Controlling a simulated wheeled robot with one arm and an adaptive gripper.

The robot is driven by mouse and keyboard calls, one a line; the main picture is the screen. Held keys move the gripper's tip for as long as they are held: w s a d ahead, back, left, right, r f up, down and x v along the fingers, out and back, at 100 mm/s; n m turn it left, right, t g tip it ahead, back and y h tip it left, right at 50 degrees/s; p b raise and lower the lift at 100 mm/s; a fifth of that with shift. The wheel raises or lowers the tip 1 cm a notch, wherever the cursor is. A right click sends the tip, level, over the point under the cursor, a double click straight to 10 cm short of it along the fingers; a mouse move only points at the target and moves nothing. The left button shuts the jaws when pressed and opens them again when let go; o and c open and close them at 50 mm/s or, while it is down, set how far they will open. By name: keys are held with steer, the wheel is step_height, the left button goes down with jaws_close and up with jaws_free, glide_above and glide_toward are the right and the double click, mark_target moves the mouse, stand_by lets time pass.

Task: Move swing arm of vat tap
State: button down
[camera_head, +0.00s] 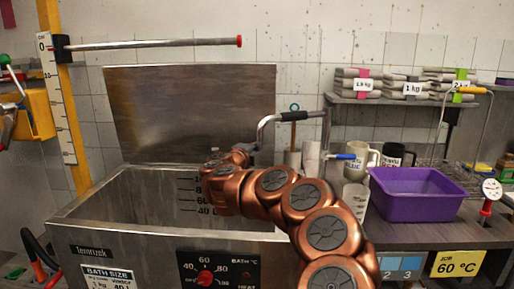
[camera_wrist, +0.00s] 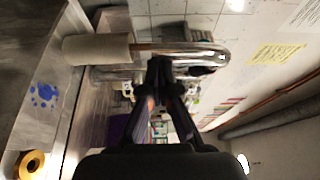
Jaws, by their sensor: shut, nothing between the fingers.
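The vat tap's swing arm (camera_head: 284,117) is a bent chrome pipe with a dark sleeve on its right part, behind the vat's right side. It points to the right in the head view. In the wrist view a curved chrome pipe (camera_wrist: 190,49), apparently this arm, crosses just beyond my fingertips. My gripper (camera_wrist: 160,66) is shut and empty, its fingertips close to the pipe; I cannot tell whether they touch. In the head view my copper arm reaches over the vat's right side and mostly hides the gripper. The steel vat (camera_head: 130,228) stands open below, its lid (camera_head: 190,112) raised.
A horizontal rod with a red tip (camera_head: 150,44) extends from a yellow scale post (camera_head: 62,100) over the vat. A purple tub (camera_head: 415,203) and mugs (camera_head: 360,157) stand on the right counter. A shelf (camera_head: 395,103) holds folded cloth stacks. A pale cylinder (camera_wrist: 97,48) is near the fingers.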

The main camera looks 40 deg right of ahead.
steer(key=shift+s, duration=0.1)
steer(key=w+a+b, duration=0.1)
steer(key=w+a, duration=0.3)
steer(key=a, duration=0.4)
steer(key=shift+a, duration=0.35)
stand_by(0.7)
steer(key=shift+r, duration=0.1)
